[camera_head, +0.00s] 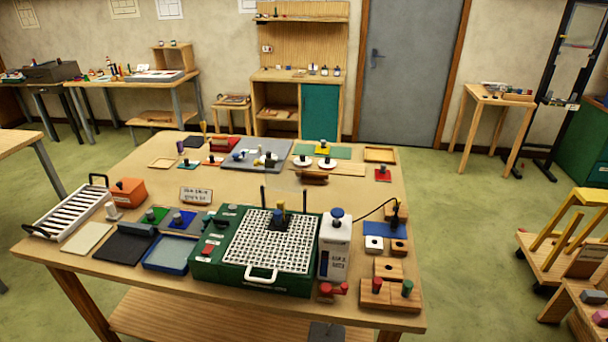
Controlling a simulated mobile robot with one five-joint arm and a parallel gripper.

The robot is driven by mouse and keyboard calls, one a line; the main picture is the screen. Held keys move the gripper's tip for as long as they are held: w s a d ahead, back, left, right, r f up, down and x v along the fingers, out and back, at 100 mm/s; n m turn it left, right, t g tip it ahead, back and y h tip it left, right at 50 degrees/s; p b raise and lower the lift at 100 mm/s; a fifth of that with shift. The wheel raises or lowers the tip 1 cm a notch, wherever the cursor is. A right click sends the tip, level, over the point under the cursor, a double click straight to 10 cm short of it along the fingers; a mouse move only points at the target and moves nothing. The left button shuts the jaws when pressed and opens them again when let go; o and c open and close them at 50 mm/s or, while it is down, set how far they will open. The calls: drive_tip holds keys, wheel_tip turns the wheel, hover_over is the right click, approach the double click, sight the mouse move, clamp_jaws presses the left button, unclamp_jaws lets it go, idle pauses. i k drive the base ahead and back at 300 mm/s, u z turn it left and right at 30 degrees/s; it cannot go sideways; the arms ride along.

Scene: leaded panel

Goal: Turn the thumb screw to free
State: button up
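I cannot tell for sure which part is the thumb screw. A small red fitting with rounded ends (333,289) sits near the table's front edge, below a white box (335,246). The box has a blue knob (337,213) on top and dark markings on its front. A green case (205,270) with a white perforated grid stands left of the box. No lettering reading "free" is legible. My gripper is not recognizable in this view.
The wooden table (395,318) is crowded. Wooden blocks with red and green knobs (389,292) stand right of the red fitting. A slotted white rack (72,211) lies at the left. Green floor is open around the table.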

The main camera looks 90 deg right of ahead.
sight(222, 223)
drive_tip(key=k, duration=0.6)
drive_tip(key=u, duration=0.75)
drive_tip(key=i, duration=1.7)
drive_tip(key=z, duration=3.95)
